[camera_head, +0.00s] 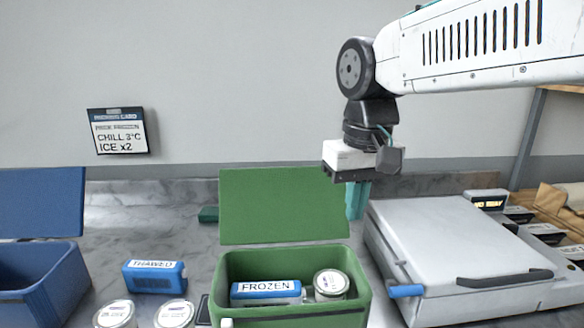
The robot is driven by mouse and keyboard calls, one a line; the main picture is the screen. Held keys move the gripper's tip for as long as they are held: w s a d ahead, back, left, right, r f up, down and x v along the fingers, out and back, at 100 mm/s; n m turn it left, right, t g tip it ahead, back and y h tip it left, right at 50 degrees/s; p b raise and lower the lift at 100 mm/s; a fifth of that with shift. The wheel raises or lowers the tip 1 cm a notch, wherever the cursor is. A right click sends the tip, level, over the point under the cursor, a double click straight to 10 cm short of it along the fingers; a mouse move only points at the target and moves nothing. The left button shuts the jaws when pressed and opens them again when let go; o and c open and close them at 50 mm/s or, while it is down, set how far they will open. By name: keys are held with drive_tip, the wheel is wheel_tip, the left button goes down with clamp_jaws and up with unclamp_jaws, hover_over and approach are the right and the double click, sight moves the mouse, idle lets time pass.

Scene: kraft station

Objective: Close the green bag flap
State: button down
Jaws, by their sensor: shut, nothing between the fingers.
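The green bag (362,310) stands at the front middle of the counter. Its green flap (283,206) is up, standing nearly upright at the bag's back edge. Inside the bag are a blue pack labelled FROZEN (266,291) and a round white-lidded tub (331,283). My gripper (355,202) points down just right of the flap's right edge, with its teal fingers shut and empty. Whether the fingers are in front of or behind the flap's plane I cannot tell.
A blue bag (40,290) with its flap up is at left. A blue pack labelled THAWED (155,277) and two tubs (116,314) lie between the bags. A grey lidded machine (440,240) with a blue-tipped handle stands close at right. A card (118,131) hangs on the wall.

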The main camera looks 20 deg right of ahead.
drive_tip(key=m, duration=0.1)
approach(293, 168)
drive_tip(key=s+d+f, duration=0.2)
drive_tip(key=s+f, duration=0.1)
drive_tip(key=s, duration=0.3)
drive_tip(key=w+d+m+g, duration=0.1)
drive_tip(key=w, duration=1.4)
wheel_tip(293, 168, down, 11)
drive_tip(key=shift+s+a+r, duration=0.2)
drive_tip(key=shift+s+r, duration=0.1)
drive_tip(key=shift+s, duration=0.25)
drive_tip(key=shift+s+a+r, duration=0.15)
drive_tip(key=shift+s+r, duration=0.15)
drive_tip(key=shift+s, duration=0.3)
drive_tip(key=shift+s+a+r, duration=0.2)
drive_tip(key=shift+s+r, duration=0.1)
drive_tip(key=shift+s, duration=0.25)
